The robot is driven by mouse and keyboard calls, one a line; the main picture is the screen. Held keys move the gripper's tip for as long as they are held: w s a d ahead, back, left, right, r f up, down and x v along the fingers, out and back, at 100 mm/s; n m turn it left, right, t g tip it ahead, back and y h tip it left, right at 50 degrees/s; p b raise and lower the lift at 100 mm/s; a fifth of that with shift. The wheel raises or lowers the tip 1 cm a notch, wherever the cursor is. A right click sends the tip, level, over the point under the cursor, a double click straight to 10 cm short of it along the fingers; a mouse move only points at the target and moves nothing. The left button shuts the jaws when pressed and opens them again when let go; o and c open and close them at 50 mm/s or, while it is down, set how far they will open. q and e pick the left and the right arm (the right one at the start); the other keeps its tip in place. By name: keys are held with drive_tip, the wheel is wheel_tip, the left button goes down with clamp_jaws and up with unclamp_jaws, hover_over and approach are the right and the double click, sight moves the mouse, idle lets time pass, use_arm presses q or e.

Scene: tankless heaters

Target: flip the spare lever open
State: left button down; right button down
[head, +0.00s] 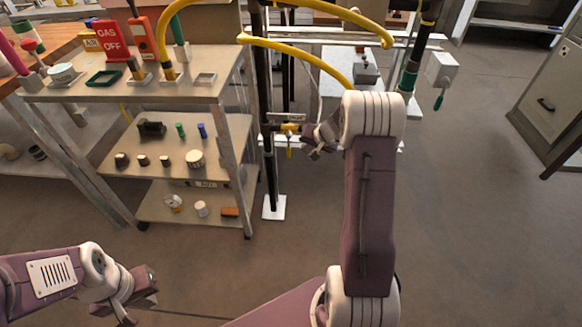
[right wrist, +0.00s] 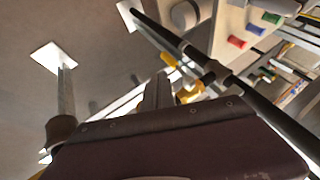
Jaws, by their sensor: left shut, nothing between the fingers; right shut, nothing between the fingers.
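A small yellow lever (head: 289,140) hangs down from a valve on a black upright pipe, right of the steel cart. I take it for the spare lever, though no label is readable. In the right wrist view yellow parts (right wrist: 188,93) show at the pipe, partly hidden by my gripper. My right gripper (head: 309,140) is shut and empty, just right of the yellow lever in the head view; I cannot tell whether they touch. Its fingers also show in the right wrist view (right wrist: 158,92). My left gripper (head: 127,312) is shut and empty at the lower left, away from the valve.
The steel cart (head: 130,92) stands at left with tags and small parts on its shelves. Yellow hoses (head: 300,62) arch above the valve. Open floor (head: 470,220) lies at right.

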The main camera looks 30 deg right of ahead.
sight(289, 146)
drive_tip(key=b+x, duration=0.1)
drive_tip(key=x, duration=0.8)
drive_tip(key=shift+w+f, duration=0.2)
drive_tip(key=shift+f, duration=0.15)
